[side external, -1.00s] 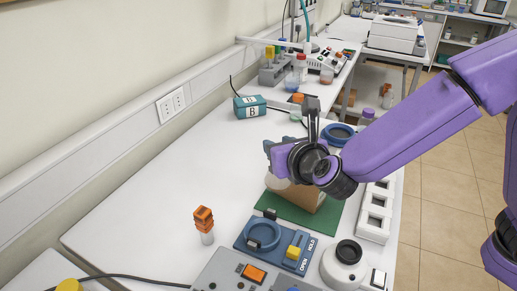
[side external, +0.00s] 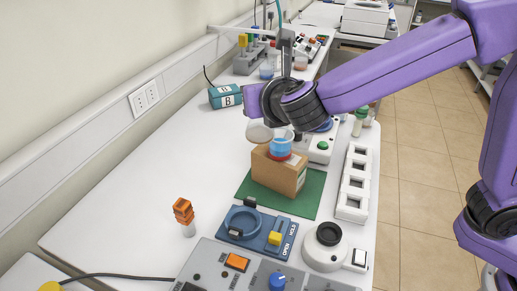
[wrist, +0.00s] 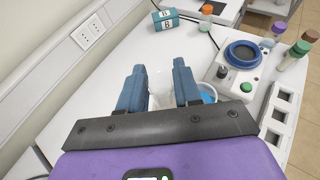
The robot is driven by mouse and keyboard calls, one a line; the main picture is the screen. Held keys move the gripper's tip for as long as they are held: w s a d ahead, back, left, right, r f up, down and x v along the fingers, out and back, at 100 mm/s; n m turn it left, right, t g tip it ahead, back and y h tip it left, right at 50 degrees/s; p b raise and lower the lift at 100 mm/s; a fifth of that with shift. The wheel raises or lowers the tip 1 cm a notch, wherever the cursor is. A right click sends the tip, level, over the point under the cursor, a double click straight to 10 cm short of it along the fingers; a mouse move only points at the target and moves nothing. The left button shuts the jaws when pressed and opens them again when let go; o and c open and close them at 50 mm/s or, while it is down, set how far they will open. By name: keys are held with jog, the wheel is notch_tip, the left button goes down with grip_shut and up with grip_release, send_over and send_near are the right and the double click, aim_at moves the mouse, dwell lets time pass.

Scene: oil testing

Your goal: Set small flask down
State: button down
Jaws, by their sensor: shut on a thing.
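The small flask (side external: 258,132), clear and whitish, hangs in my gripper (side external: 262,112) in the side view. It appears above and just left of the cardboard box (side external: 277,172); a gap below it is hard to judge. In the wrist view the flask (wrist: 161,92) shows pale between the two blue fingers of my gripper (wrist: 157,78), its lower part hidden by the gripper body. A clear beaker with blue liquid (side external: 281,147) stands on the box, close to the flask's right; its rim shows in the wrist view (wrist: 207,92).
The box stands on a green mat (side external: 310,198). A blue hold/open fixture (side external: 256,231) is in front, and a white rack (side external: 354,183) stands to the right. A stirrer-like device with a blue ring (wrist: 242,54) is behind right. The table to the left is mostly clear.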

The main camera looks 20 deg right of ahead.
jog(key=w+d+f+m+g+h, duration=0.15)
jog(key=w+d+m+h, duration=0.25)
jog(key=w, duration=0.5)
jog(key=w+d+m+g+h, duration=0.3)
jog(key=w+d+m+h, duration=0.1)
jog(key=w, duration=0.5)
notch_tip(320, 180, down, 18)
jog(key=shift+w+r+t, duration=0.2)
jog(key=shift+w+t, duration=0.1)
jog(key=shift+t, duration=0.05)
jog(key=shift+d+f, duration=0.1)
jog(key=shift+f, duration=0.05)
jog(key=c, duration=0.8)
grip_release()
jog(key=v, duration=1.2)
